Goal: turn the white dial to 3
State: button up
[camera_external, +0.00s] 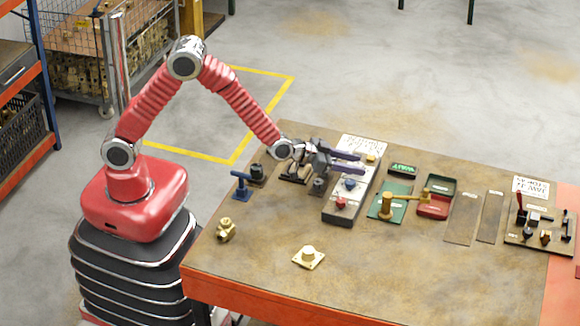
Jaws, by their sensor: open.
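A pale, cream-white round knob on a square brass-coloured plate (308,257) sits near the front edge of the workbench; it looks like the white dial. Its markings and pointer are too small to read, so its setting cannot be told. My gripper (362,163) is over the back left part of the bench, above the grey control box, well behind and right of the dial. Its two purple fingers are apart and point right, with nothing seen between them. The gripper partly covers the far end of the box.
A brass valve fitting (226,230) and a blue T-handle (241,186) stand at the left. A green plate with a brass lever (388,206), trays and a tool board (540,222) lie right. The bench front is mostly clear.

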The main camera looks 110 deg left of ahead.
jog(key=shift+c, duration=0.6)
jog(key=c, duration=0.9)
jog(key=shift+s+a+m+t+h, duration=0.15)
jog(key=shift+m+t+h, duration=0.15)
jog(key=shift+m+h, duration=0.7)
jog(key=shift+w+a+m+t+h, duration=0.1)
jog(key=shift+a+m+t+h, duration=0.15)
jog(key=shift+m+h, duration=0.7)
jog(key=shift+s+a+m+t+h, duration=0.1)
jog(key=shift+m+t+h, duration=0.25)
jog(key=shift+m+h, duration=0.65)
jog(key=shift+h, duration=0.35)
jog(key=shift+a+m+g+h, duration=0.2)
jog(key=shift+m+g+h, duration=0.1)
jog(key=shift+m+h, duration=1)
jog(key=shift+a+m+g+h, duration=0.2)
jog(key=shift+m+g+h, duration=0.1)
jog(key=shift+m+h, duration=1)
jog(key=shift+w+m+h, duration=0.2)
jog(key=shift+m+h, duration=0.15)
jog(key=shift+h, duration=0.35)
